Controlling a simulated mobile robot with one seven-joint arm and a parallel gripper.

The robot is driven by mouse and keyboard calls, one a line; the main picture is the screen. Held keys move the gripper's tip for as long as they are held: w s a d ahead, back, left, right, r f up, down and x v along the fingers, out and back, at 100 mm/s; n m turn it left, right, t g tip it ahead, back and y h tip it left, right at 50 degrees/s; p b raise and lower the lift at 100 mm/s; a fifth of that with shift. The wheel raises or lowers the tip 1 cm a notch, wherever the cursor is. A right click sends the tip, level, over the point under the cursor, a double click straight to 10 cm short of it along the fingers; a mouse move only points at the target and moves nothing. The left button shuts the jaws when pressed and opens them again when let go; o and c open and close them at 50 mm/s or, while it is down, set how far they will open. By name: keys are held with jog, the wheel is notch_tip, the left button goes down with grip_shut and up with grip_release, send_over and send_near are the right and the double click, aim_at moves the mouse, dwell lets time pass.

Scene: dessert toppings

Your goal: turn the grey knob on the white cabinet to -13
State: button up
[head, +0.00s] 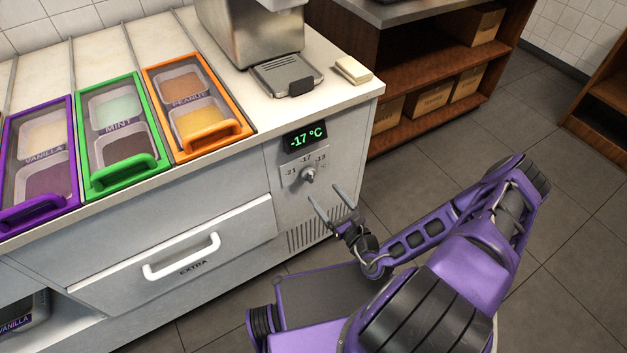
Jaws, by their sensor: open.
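The grey knob (308,174) sits on the front of the white cabinet (262,178), near its right end. Marks -21, -17 and -13 are printed around it, and the knob's pointer seems to be toward -17. A display (306,136) above it reads -17 °C in green. My gripper (328,200) is open and empty, its two thin grey fingers pointing at the cabinet front just below and right of the knob. The fingers look apart from the knob, though the exact gap cannot be told.
Purple, green (92,178) and orange framed lids with handles lie in the counter top at left. A drawer handle (181,257) sticks out below. A steel machine (252,35) and a small pale block (353,69) stand on the counter. Floor at right is clear.

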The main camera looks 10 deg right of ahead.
aim_at(312, 178)
jog(key=x, duration=0.7)
jog(key=shift+w+b, duration=0.15)
jog(key=shift+b, duration=0.2)
grip_shut()
